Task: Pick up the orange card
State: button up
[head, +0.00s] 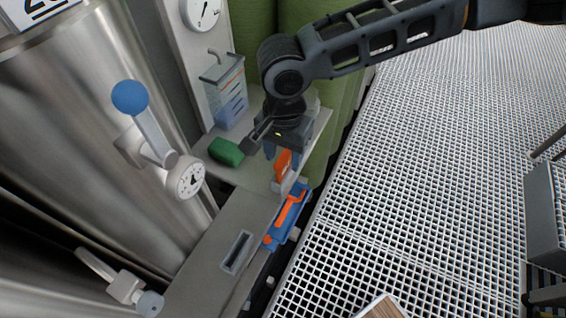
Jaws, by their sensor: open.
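The orange card (282,166) stands upright at the right end of the grey shelf, its lower end at a small light-grey block (284,186). The jaws are open. The fingers partly hide the card's top, and I cannot tell whether they touch it.
A green block (226,152) lies on the shelf (244,176) left of my gripper, before a clear container (225,92). A blue-and-orange object (287,213) sits below the card. A blue-knobbed valve lever (130,97) juts out at left. White grating (430,190) fills the right.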

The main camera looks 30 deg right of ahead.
jog(key=shift+f, duration=0.95)
grip_shut()
